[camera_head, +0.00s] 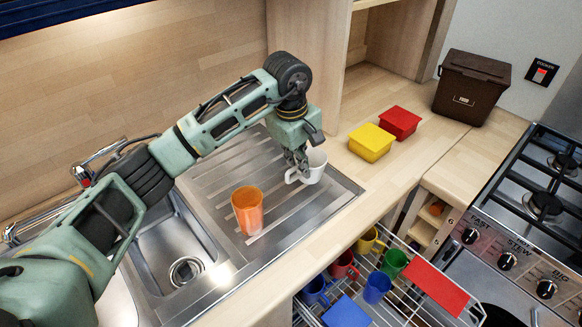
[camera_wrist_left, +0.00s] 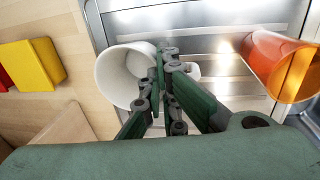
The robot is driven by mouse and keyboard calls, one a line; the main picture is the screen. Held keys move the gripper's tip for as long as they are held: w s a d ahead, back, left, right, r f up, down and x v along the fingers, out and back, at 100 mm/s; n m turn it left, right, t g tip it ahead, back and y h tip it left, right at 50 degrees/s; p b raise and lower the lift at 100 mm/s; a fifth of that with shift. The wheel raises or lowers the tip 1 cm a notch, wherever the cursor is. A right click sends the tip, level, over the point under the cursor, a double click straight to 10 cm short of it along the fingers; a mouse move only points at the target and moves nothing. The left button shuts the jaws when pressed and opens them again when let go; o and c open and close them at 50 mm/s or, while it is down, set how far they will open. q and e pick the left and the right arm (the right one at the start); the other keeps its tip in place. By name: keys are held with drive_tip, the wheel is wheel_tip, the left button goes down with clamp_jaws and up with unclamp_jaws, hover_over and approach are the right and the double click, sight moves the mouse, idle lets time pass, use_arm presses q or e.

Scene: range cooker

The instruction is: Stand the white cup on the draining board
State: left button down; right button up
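The white cup (camera_head: 315,166) is at the right end of the ridged steel draining board (camera_head: 215,170), its mouth facing up. Whether its base touches the board or is just above it, I cannot tell. My left gripper (camera_head: 299,163) comes down on the cup's left side, by its handle. In the left wrist view the white cup (camera_wrist_left: 118,78) lies left of the left gripper's fingers (camera_wrist_left: 166,62). They are close together on the handle side, and part of the handle shows to their right. My right gripper is not in view.
An orange cup (camera_head: 247,210) stands on the draining board nearby. A yellow box (camera_head: 371,142), a red box (camera_head: 399,122) and a brown bin (camera_head: 472,86) are on the worktop. Below is a wire rack (camera_head: 405,300) with several coloured cups. The sink (camera_head: 172,250) is at left.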

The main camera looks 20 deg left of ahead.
use_arm(q)
drive_tip(key=f, duration=0.1)
drive_tip(key=a+f+p, duration=0.1)
drive_tip(key=f, duration=0.1)
drive_tip(key=f+p, duration=0.1)
drive_tip(key=shift+w+a+f, duration=0.2)
drive_tip(key=shift+a+f, duration=0.1)
drive_tip(key=shift+f, duration=0.45)
drive_tip(key=c, duration=2)
unclamp_jaws()
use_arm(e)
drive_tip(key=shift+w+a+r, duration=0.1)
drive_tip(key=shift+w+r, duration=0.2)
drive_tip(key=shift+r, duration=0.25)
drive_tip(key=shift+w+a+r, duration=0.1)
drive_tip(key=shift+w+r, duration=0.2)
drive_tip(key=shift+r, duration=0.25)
use_arm(q)
drive_tip(key=shift+r, duration=0.1)
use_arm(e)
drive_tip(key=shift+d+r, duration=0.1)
